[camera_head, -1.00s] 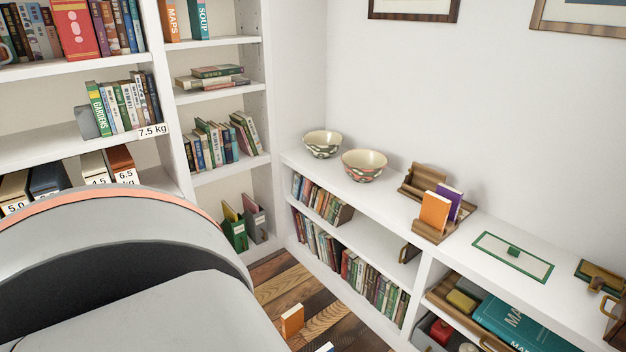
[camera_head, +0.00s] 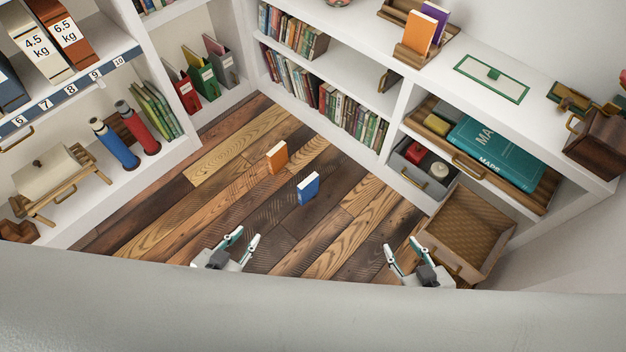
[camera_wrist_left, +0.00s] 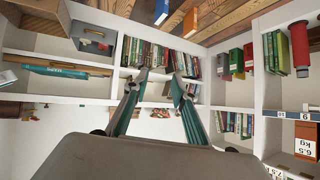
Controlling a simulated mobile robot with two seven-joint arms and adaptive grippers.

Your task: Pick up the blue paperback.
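The blue paperback (camera_head: 308,189) stands upright on the plank floor near the middle of the head view. In the left wrist view, which looks upside down, the blue paperback (camera_wrist_left: 162,12) shows at the top edge, partly cut off. My left gripper (camera_head: 245,236) is open and empty, nearer to me than the paperback and to its left. Its parted fingers (camera_wrist_left: 159,80) also show in the left wrist view with nothing between them. My right gripper (camera_head: 401,247) is open and empty, nearer to me and to the right. Neither gripper touches the paperback.
An orange book (camera_head: 277,157) stands on the floor just behind and left of the blue one. A wicker-lined wooden box (camera_head: 468,232) is at the right by the low shelf (camera_head: 407,105). Floor around the books is clear.

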